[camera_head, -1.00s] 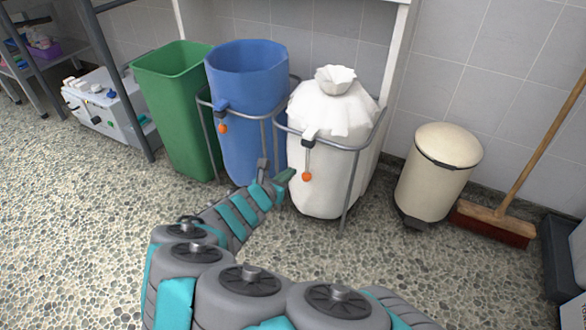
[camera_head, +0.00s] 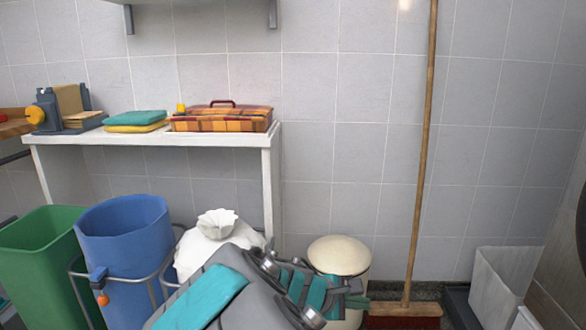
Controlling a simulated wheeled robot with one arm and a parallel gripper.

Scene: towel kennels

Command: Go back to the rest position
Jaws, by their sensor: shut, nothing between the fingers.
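My arm is folded low in the middle of the view, in front of the bins. My gripper (camera_head: 353,299) is small at its right end, in front of the lower part of the cream pedal bin (camera_head: 340,257). It is shut and holds nothing. The arm hides much of the white sack (camera_head: 210,240) and part of the pedal bin.
A blue bin (camera_head: 125,235) and a green bin (camera_head: 35,255) stand at the left. Behind them is a white table (camera_head: 200,138) with folded towels (camera_head: 135,120) and a plaid case (camera_head: 222,118). A broom (camera_head: 420,170) leans on the wall. A pale container (camera_head: 495,285) stands at right.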

